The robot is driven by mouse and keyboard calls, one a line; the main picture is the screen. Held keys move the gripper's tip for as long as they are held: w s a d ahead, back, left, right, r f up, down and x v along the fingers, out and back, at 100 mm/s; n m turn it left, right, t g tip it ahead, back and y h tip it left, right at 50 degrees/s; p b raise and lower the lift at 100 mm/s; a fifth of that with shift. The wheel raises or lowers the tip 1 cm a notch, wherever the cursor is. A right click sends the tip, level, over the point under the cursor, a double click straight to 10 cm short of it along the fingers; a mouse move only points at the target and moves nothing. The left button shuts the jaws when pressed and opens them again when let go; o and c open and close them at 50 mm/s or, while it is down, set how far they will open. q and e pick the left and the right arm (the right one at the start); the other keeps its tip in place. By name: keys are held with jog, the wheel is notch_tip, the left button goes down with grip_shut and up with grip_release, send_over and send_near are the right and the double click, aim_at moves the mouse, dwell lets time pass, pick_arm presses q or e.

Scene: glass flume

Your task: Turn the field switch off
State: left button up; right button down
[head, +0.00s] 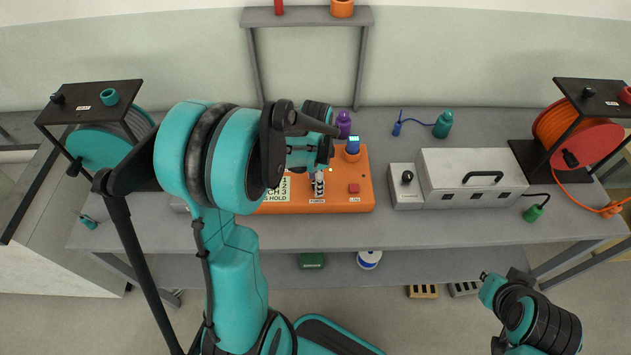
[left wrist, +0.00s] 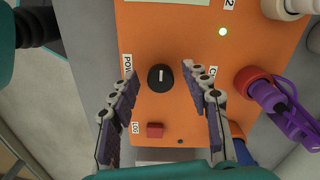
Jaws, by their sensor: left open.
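An orange control box (head: 350,160) stands on the bench, partly hidden behind my left arm. In the left wrist view, a round black knob (left wrist: 160,77) with a white line sits on its orange face (left wrist: 180,40), beside a partly cut-off label starting "POW". I read no label saying field. My left gripper (left wrist: 165,88) is open, with one finger on each side of the knob and visible gaps between. In the head view, the left gripper (head: 319,181) is over the box.
A red button (left wrist: 154,130) sits near the black knob, and a red connector with a purple plug (left wrist: 262,88) is to the right. Cable reels stand at both bench ends, including an orange one (head: 570,125). The bench front (head: 440,230) is clear.

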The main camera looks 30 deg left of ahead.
pick_arm(q)
grip_shut()
jog(key=shift+n, duration=0.3)
jog(key=n, duration=0.8)
jog(key=shift+s+d, duration=0.1)
jog(key=shift+d, duration=0.05)
jog(key=n, duration=0.4)
jog(key=shift+n, duration=0.3)
jog(key=shift+d+n, duration=0.1)
jog(key=shift+n, duration=2.2)
